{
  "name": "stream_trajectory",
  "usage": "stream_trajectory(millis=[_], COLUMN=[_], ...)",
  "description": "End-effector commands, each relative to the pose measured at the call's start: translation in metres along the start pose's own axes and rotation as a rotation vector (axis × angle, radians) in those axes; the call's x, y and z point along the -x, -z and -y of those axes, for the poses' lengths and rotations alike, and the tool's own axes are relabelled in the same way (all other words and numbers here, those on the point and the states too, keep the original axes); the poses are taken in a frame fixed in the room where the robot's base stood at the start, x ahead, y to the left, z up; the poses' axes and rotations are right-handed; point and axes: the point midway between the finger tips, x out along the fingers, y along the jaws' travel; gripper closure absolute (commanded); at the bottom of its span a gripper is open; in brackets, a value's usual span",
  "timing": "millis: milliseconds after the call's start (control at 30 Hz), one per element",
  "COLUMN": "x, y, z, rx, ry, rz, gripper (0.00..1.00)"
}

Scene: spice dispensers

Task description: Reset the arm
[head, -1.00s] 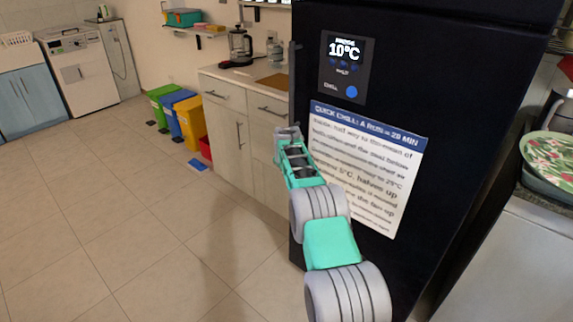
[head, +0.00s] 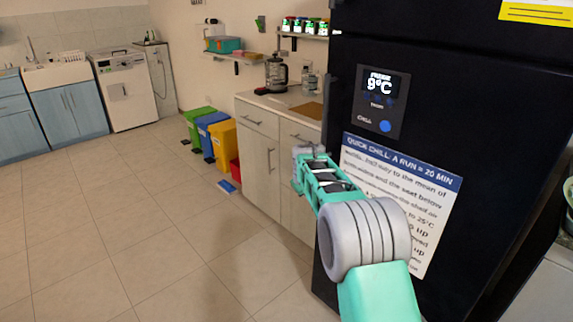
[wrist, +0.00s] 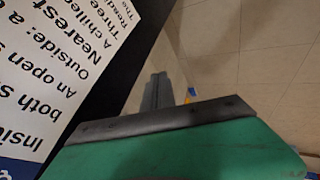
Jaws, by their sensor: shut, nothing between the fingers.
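My arm, in teal and grey, reaches forward from the bottom right of the head view, in front of the dark fridge (head: 470,110). My gripper (head: 311,151) is at its far end, near the fridge's left edge and in front of the light cabinet. In the wrist view the gripper's grey fingers (wrist: 157,91) are together and empty, with floor behind them. The white notice (head: 400,190) on the fridge door is partly hidden by my arm; it also fills the left of the wrist view (wrist: 50,70).
The fridge display (head: 381,85) reads 9°C, above a blue button (head: 385,126). Green (head: 200,122), blue (head: 211,135) and yellow (head: 222,146) bins stand beside the cabinet (head: 258,165). A coffee maker (head: 277,73) is on the counter. The tiled floor at left is clear.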

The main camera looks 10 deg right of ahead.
Motion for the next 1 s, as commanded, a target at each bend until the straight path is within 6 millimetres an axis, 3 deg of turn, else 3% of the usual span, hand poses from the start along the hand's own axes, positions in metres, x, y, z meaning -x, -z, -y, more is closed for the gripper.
stream_trajectory(millis=[33, 167, 300, 433, 533, 633, 1000], x=[0.041, 0.145, 0.250, 0.321, 0.348, 0.356, 0.357], y=[0.005, -0.020, -0.078, -0.146, -0.190, -0.214, -0.220], z=[-0.003, 0.015, 0.052, 0.093, 0.119, 0.134, 0.138], rx=[-0.022, -0.116, -0.229, -0.324, -0.375, -0.401, -0.407], ry=[0.013, 0.086, 0.167, 0.227, 0.256, 0.269, 0.272], rz=[-0.003, 0.033, 0.095, 0.163, 0.208, 0.233, 0.240], gripper=[1.00, 1.00, 1.00, 1.00, 1.00, 1.00, 1.00])
